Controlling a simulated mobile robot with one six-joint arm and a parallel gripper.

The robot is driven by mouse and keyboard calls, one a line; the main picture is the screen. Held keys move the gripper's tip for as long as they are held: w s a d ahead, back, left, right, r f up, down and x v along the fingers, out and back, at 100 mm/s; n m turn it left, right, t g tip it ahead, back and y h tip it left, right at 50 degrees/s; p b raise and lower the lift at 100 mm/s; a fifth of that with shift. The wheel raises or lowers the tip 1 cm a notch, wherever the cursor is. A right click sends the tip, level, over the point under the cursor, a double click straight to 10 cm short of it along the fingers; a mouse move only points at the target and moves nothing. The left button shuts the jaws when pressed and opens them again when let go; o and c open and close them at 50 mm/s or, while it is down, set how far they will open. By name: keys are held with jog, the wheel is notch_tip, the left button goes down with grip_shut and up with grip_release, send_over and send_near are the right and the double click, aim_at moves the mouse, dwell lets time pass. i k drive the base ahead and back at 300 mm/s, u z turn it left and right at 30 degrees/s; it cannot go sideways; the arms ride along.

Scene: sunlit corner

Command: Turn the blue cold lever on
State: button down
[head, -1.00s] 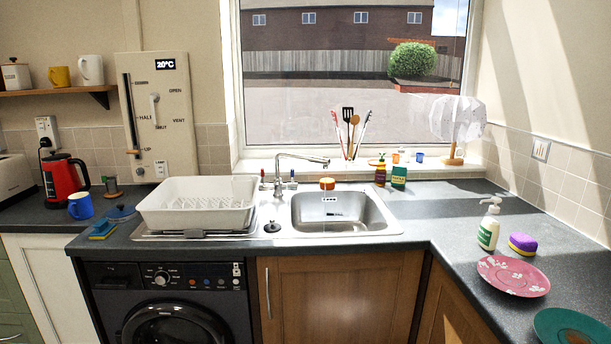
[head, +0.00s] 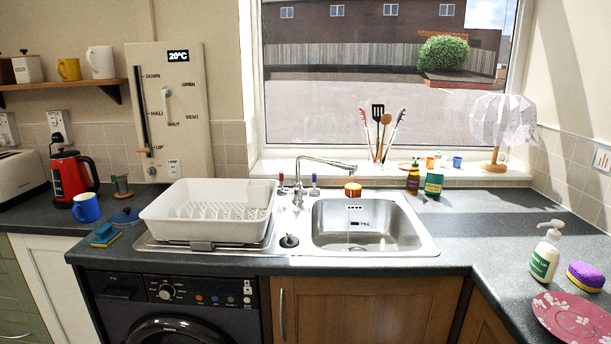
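The blue cold lever (head: 314,181) stands on the right side of the tap base, behind the sink. The red lever (head: 281,183) stands on the left side of the base. The chrome tap (head: 318,163) has a spout reaching right over the steel sink (head: 362,224). The levers are small in view, and I cannot make out their exact angle. A faint thin streak under the spout may be water, but I cannot be sure. My gripper is not in view.
A white dish rack (head: 208,232) stands on the drainer left of the tap. An orange-topped item (head: 352,189) sits behind the basin. A black plug (head: 289,241) lies between rack and basin.

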aim_at(314, 192)
jog(key=u, duration=0.45)
jog(key=i, duration=0.65)
jog(key=u, duration=0.8)
jog(key=i, duration=0.6)
jog(key=u, duration=0.15)
